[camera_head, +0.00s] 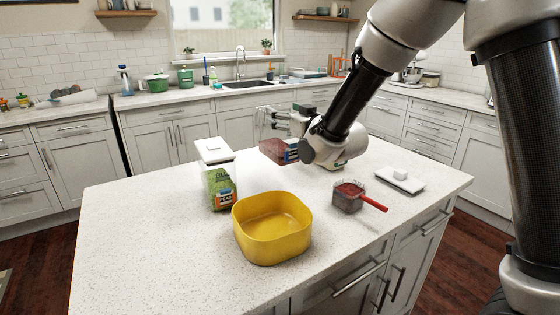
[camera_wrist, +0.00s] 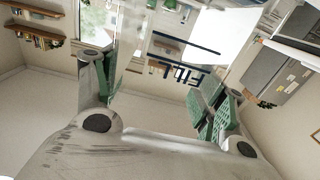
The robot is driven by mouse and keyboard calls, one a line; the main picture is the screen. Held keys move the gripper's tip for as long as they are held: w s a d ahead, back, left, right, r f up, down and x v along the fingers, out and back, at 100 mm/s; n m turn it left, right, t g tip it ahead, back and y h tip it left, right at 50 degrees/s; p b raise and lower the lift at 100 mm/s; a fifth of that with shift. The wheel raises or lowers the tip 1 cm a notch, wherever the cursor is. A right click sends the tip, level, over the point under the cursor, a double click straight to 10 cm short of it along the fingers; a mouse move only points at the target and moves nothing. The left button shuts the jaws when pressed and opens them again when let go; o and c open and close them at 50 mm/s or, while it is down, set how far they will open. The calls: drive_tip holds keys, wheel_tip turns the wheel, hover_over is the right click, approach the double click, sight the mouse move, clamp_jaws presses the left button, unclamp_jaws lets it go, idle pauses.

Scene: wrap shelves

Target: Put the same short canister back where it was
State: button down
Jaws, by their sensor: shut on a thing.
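My gripper (camera_head: 284,128) is shut on a short canister (camera_head: 279,151) and holds it above the far part of the island, clear of the top. The canister looks clear-walled with dark red contents and a blue label. In the wrist view my gripper (camera_wrist: 155,90) has its green-padded fingers on either side of the clear canister wall (camera_wrist: 183,62), which bears a FILL mark shown upside down. A second clear container (camera_head: 347,197) with red contents and a red-handled scoop stands at the right. A white lid (camera_head: 401,180) lies behind it to the right.
The white speckled island top (camera_head: 130,245) holds a yellow bowl (camera_head: 271,228) at front centre. A taller white-lidded canister (camera_head: 219,182) with green contents stands at its back left. The left part of the top is clear. Counters with a sink (camera_head: 247,84) run behind.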

sight(285, 141)
wheel_tip(285, 141, down, 8)
drive_tip(key=shift+r, duration=0.15)
idle(0.4)
drive_tip(key=shift+c, duration=0.9)
unclamp_jaws()
drive_tip(key=shift+f, duration=0.2)
